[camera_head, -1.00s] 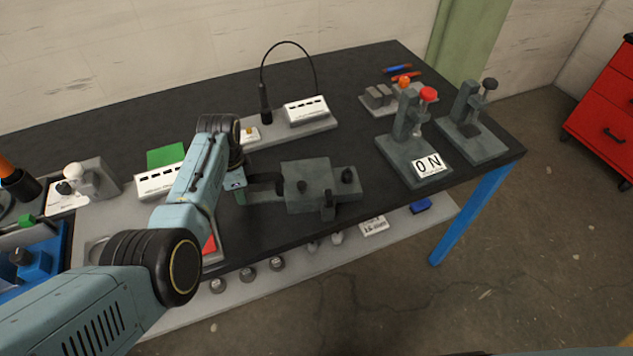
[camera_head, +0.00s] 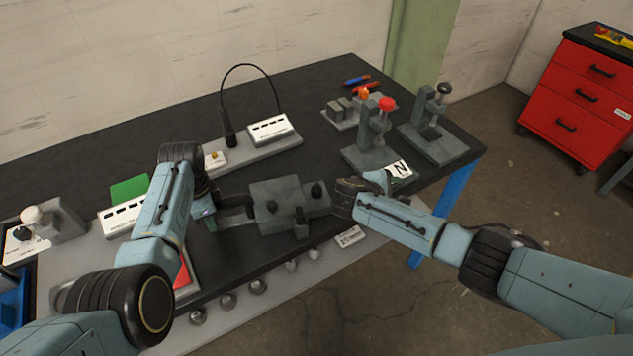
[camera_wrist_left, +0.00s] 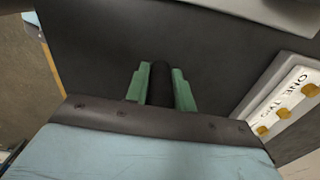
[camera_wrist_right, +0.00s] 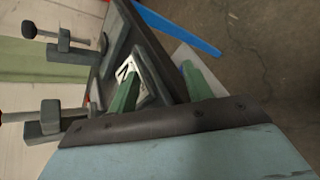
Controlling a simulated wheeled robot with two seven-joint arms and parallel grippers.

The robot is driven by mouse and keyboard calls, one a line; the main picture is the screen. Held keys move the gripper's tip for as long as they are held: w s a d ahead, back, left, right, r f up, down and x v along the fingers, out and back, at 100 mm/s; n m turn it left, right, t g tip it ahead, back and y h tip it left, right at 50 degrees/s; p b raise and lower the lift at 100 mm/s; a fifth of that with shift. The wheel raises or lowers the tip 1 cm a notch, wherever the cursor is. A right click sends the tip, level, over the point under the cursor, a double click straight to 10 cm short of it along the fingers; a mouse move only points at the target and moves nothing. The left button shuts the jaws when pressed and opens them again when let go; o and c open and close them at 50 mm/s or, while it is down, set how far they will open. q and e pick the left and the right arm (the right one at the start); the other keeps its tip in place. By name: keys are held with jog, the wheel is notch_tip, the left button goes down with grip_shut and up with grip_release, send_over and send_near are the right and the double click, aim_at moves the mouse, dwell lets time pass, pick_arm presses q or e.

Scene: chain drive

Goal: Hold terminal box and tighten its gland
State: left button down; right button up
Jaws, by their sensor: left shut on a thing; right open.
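The grey terminal box (camera_head: 275,206) sits near the table's front edge, with dark knobs on it and a dark bar (camera_head: 235,215) at its left. I take the dark knob (camera_head: 316,191) at its right for the gland, but cannot be sure. My left gripper (camera_head: 211,217) is at the bar; in the left wrist view its green fingers (camera_wrist_left: 161,88) are shut on the dark bar (camera_wrist_left: 160,75). My right gripper is just right of the box, its fingertips mostly hidden in the head view; in the right wrist view its green fingers (camera_wrist_right: 162,84) are wide apart and empty.
A red-knobbed clamp stand (camera_head: 370,150) with a white lettered card (camera_head: 399,169) is just behind my right gripper. Another stand (camera_head: 438,138) is to its right. A white block (camera_head: 268,129) with a cable is behind the box. A lower shelf (camera_head: 250,305) runs in front.

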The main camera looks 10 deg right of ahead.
jog(key=w+a+r+n+g+y, duration=0.3)
jog(key=a+r+n+y, duration=0.25)
jog(key=a, duration=0.35)
notch_tip(320, 180, up, 9)
jog(key=n+g+y, duration=0.2)
jog(key=n+y, duration=0.3)
jog(key=n, duration=0.4)
send_over(317, 186)
notch_tip(317, 186, down, 11)
jog(key=shift+f, duration=0.1)
jog(key=c, duration=1)
